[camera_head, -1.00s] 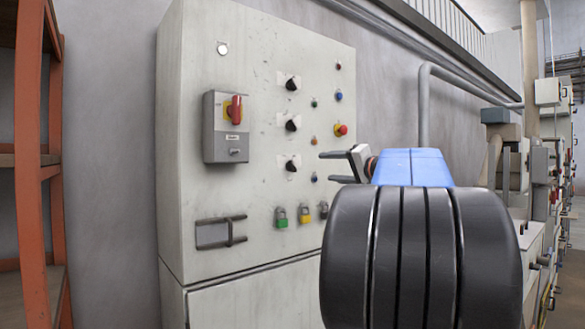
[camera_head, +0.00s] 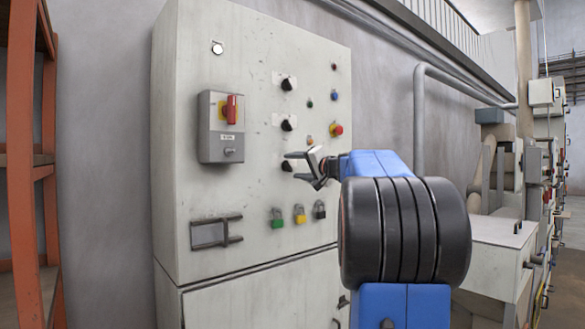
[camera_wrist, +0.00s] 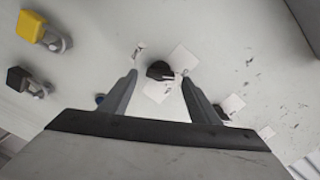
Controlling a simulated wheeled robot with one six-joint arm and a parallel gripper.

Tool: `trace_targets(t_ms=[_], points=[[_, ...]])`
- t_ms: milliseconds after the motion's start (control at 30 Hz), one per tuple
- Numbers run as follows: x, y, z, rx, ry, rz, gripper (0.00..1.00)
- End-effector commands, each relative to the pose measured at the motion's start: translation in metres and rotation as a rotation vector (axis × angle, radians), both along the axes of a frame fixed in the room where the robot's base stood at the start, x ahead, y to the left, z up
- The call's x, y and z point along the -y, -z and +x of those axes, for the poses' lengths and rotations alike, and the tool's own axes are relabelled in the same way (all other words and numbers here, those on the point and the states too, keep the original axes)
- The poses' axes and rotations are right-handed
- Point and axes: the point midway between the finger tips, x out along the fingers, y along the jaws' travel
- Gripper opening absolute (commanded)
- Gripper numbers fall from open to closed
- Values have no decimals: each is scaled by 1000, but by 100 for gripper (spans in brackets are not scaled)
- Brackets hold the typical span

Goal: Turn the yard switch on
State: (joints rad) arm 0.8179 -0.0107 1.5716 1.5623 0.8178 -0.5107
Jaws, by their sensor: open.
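Three black rotary knobs sit in a column on the grey cabinet: upper (camera_head: 287,84), middle (camera_head: 288,123) and lower (camera_head: 287,166). I cannot read which one is labelled as the yard switch. My gripper (camera_head: 292,167) is open in front of the lower knob in the head view. In the wrist view a black knob (camera_wrist: 160,70) on a white label plate lies between and just beyond the tips of my open gripper (camera_wrist: 160,77). Its pointer side faces right there. I cannot tell whether the fingers touch it.
The cabinet (camera_head: 200,270) also bears a grey box (camera_head: 214,145) with a red handle (camera_head: 232,109), a red button (camera_head: 336,129), and green (camera_head: 277,222), yellow (camera_head: 299,217) and dark (camera_head: 319,211) padlocks below the knobs. An orange rack (camera_head: 22,190) stands at left.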

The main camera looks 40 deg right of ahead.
Motion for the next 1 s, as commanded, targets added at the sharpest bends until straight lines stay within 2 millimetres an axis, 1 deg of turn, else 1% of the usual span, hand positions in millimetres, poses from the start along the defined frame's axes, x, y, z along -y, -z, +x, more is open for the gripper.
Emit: trace_targets(t_ms=[33,100,200,533,567,600,667,700,1000], points=[[0,1,7,0,-1,1,56],[0,1,13,-1,-2,1,56],[0,0,17,0,-1,0,56],[0,0,19,0,0,0,56],[0,0,19,0,0,0,49],[0,0,19,0,0,0,40],[0,0,19,0,0,0,25],[0,0,19,0,0,0,16],[0,1,19,-1,0,21,15]])
